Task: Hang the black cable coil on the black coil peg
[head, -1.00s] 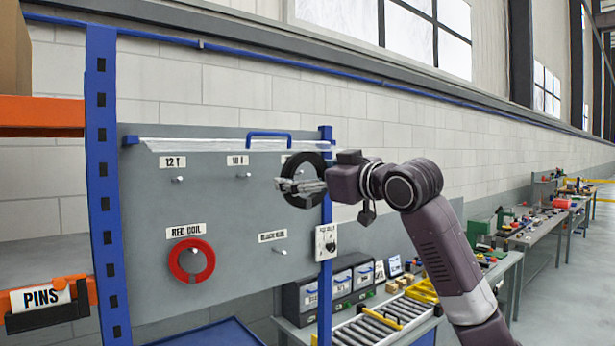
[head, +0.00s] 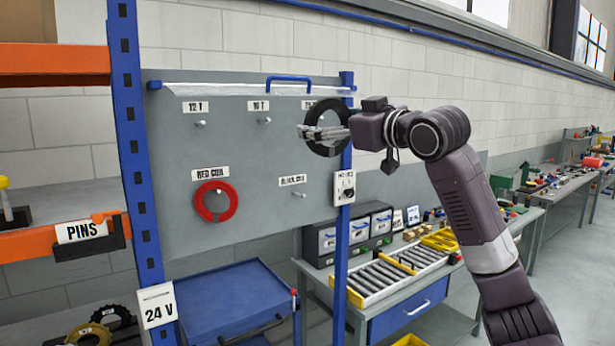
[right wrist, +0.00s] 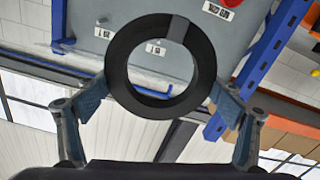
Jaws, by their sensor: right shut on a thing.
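The black cable coil (head: 328,151) is a thick black ring held upright in front of the upper right of the grey peg panel (head: 250,235). My right gripper (head: 325,132) is shut on it. In the right wrist view the coil (right wrist: 118,66) fills the space between the two fingers (right wrist: 160,100). The black coil peg (head: 299,195) is a short, bare pale peg at the panel's lower right, under a label (head: 292,181). It lies below and slightly left of the coil. The coil hides part of the upper right label. My left gripper is out of view.
A red coil (head: 200,203) hangs at the panel's lower left. Two bare pegs (head: 200,124) (head: 264,121) stand above. A blue post (head: 341,250) and a switch box (head: 344,187) edge the panel's right side. A blue cart (head: 225,300) stands below.

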